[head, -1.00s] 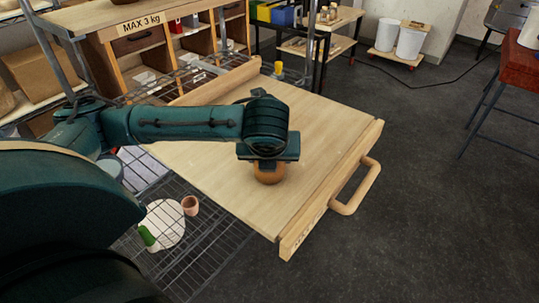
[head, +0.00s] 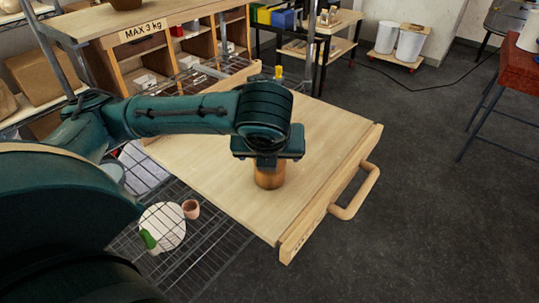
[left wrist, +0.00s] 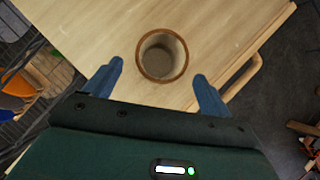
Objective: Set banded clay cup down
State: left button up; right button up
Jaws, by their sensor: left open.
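The banded clay cup (head: 269,177) stands upright on the pale wooden board (head: 222,180), under my left gripper (head: 267,159). Its upper part is hidden by the gripper in the head view. In the left wrist view I look into the round, empty mouth of the cup (left wrist: 162,56), with its brown rim. My left gripper (left wrist: 158,72) is open, its two blue fingers set wider than the cup and visibly clear of its rim in that view. My right gripper is not in view.
The board has a raised ledge and a wooden handle (head: 356,190) at its right edge. Below left, a wire shelf holds a white round plate (head: 162,232) and a small pinkish pot (head: 191,209). Much of the board around the cup is bare.

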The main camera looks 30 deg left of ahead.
pick_arm(q)
jog(key=p+v, duration=0.2)
jog(key=v, duration=0.3)
jog(key=shift+s+r, duration=0.1)
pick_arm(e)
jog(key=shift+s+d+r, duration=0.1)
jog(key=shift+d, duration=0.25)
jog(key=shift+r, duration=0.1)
